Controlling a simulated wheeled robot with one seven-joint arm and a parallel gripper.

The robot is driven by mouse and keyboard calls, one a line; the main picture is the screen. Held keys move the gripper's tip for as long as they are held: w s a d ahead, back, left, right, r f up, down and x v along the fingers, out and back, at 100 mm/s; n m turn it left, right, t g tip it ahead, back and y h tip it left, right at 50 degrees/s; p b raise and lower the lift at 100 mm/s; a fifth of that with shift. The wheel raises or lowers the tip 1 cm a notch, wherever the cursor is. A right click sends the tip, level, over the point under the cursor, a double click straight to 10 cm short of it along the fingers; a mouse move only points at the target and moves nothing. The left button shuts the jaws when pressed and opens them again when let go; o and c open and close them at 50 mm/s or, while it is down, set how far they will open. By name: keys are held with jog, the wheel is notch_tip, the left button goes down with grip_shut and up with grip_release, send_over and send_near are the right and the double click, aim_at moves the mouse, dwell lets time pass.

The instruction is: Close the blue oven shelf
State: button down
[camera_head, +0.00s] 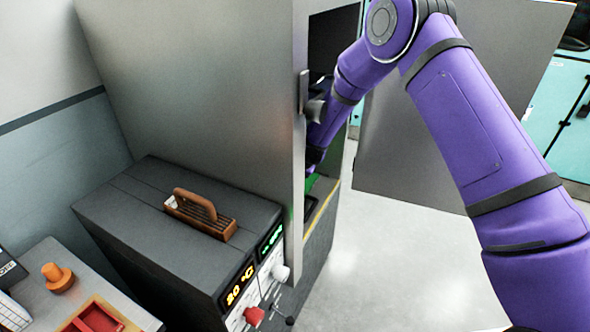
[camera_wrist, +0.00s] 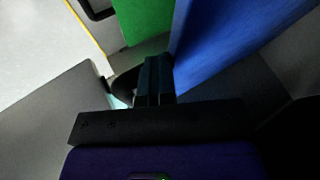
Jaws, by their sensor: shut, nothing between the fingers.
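The blue oven shelf (camera_wrist: 225,45) fills the upper right of the wrist view as a slanted blue panel. My gripper (camera_wrist: 158,65) is shut and empty, with its fingertips beside the shelf's left edge. I cannot tell whether they touch it. A green shelf (camera_wrist: 143,18) shows beyond the fingertips. In the head view my arm reaches to the front opening of the tall grey oven (camera_head: 210,90). The cabinet side hides my gripper and most of the blue shelf there. The green shelf (camera_head: 312,184) shows low in the opening.
The oven's large grey door (camera_head: 420,130) stands open to the right. A dark instrument (camera_head: 140,215) with a brown handle, red knob and displays stands left of the oven. An orange knob-shaped piece (camera_head: 58,277) sits on the bench. Pale floor (camera_head: 370,270) is clear in front.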

jog(key=shift+w+a+r, duration=0.1)
jog(key=shift+a+r, duration=0.15)
jog(key=shift+a, duration=0.05)
